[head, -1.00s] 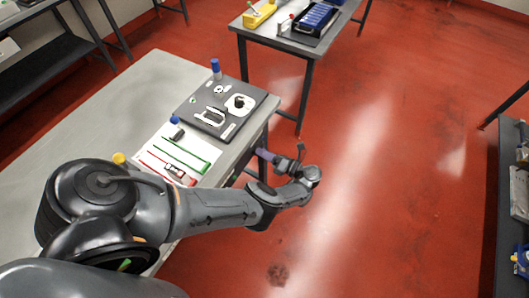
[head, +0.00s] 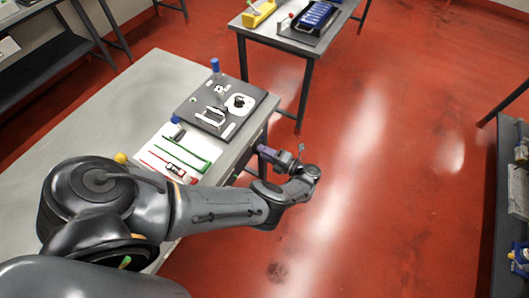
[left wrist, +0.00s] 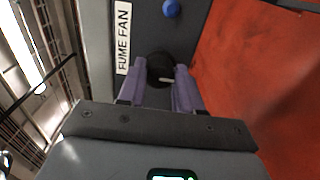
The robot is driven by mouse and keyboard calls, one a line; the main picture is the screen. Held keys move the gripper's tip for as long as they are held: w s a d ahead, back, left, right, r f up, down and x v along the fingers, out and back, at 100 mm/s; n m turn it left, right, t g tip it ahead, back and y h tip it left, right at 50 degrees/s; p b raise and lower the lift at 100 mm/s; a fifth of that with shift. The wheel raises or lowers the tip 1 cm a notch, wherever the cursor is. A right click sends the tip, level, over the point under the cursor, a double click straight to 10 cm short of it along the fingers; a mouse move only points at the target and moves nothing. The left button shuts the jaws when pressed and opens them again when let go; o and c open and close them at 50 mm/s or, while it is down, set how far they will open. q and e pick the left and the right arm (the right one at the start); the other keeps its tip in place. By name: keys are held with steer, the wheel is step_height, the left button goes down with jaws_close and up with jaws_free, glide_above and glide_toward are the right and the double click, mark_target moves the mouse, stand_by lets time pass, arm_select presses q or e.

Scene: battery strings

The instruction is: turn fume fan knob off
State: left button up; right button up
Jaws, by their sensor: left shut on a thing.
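In the left wrist view a black round knob (left wrist: 158,66) with a short pale pointer line sits on a grey panel (left wrist: 147,25). The white "FUME FAN" label (left wrist: 123,37) is left of it. My left gripper (left wrist: 162,73) has its purple fingers on either side of the knob, shut on it. The pointer line runs to the right in this view. In the head view the left gripper (head: 264,151) is at the table's right end, and the knob cannot be made out there. My right gripper is not in view.
A blue button (left wrist: 171,8) sits on the panel near the knob. On the grey table (head: 100,110) lie a dark board (head: 190,113) with fittings and a white sheet (head: 150,152) with coloured strips. Red floor to the right is open.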

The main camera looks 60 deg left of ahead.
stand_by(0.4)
arm_select(q)
steer(key=o, duration=1)
steer(key=shift+o, duration=0.2)
steer(key=b+v, duration=0.5)
steer(key=v, duration=0.6)
